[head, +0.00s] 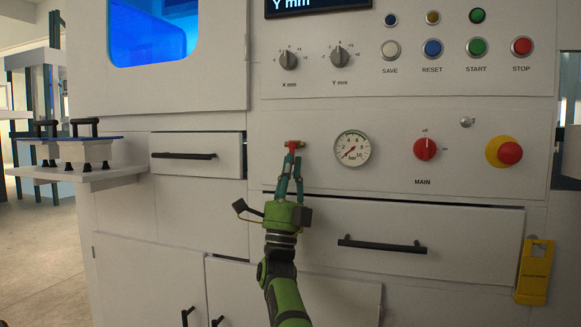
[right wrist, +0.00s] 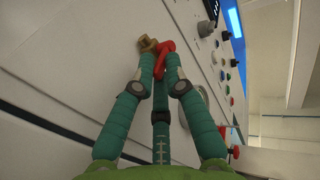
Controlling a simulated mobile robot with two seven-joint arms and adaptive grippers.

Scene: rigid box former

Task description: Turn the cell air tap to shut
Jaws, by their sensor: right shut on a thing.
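The air tap (head: 293,144) has a red handle and a brass body on the white front panel, just left of the round bar gauge (head: 352,148). The right wrist view shows the red handle (right wrist: 163,61) and the brass body (right wrist: 148,44) close up. My right gripper (head: 293,157) reaches up from below, its fingers shut on the red handle. The fingertips hide part of the handle in the head view. My left gripper is in neither view.
Right of the gauge are the red MAIN switch (head: 427,149) and a red-and-yellow knob (head: 507,152). Drawers with black handles (head: 382,245) lie below the panel. A shelf (head: 80,173) juts out at the left. The air in front of the panel is clear.

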